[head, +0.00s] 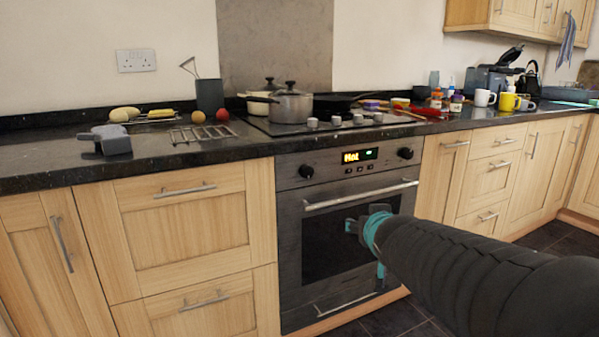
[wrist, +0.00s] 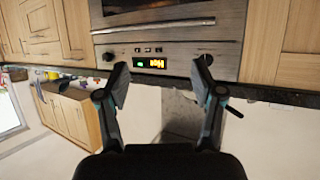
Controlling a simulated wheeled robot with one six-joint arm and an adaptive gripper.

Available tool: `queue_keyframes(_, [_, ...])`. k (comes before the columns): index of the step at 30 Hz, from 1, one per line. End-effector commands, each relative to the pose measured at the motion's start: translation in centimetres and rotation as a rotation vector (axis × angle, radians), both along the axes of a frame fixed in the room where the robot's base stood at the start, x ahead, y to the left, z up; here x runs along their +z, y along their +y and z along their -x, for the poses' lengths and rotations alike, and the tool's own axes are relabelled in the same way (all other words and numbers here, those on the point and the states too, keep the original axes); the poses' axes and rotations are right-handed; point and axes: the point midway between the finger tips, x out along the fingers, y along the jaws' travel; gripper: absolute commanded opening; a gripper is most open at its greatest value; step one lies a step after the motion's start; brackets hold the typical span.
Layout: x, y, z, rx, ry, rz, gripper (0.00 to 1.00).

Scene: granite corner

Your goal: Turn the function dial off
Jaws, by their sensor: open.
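The built-in oven (head: 345,230) has a dark control panel with a lit display (head: 360,155) that seems to read "Hot" in yellow, beside a green mark. A round black dial sits at each end: the left dial (head: 306,171) and the right dial (head: 405,153). I cannot tell which is the function dial or how either is set. In the wrist view, which is upside down, the left dial (wrist: 207,59) is at the right, partly near a finger, and the right dial (wrist: 108,57) is at the left. My gripper (head: 366,250), also in the wrist view (wrist: 162,84), is open and empty before the oven, apart from both dials.
The oven door handle (head: 360,195) sticks out below the panel. The dark worktop (head: 150,155) overhangs above, with a hob carrying pots (head: 290,105) and several items. Wooden drawers (head: 185,225) flank the oven. The tiled floor (head: 395,318) shows no loose objects.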

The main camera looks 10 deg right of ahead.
Motion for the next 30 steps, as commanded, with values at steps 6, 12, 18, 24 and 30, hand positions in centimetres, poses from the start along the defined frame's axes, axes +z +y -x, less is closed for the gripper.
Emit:
queue_keyframes(6, [2.3, 0.0, -9.3, 0.166, -0.233, -0.065, 0.67])
queue_keyframes(12, [2.1, 1.5, -13.7, 0.361, -0.35, -0.174, 0.67])
queue_keyframes(18, [1.6, 2.4, -15.0, 0.474, -0.389, -0.247, 0.67])
queue_keyframes(24, [1.5, 3.0, -16.3, 0.494, -0.394, -0.261, 0.67])
queue_keyframes(30, [1.5, 4.3, -19.4, 0.493, -0.393, -0.261, 0.67])
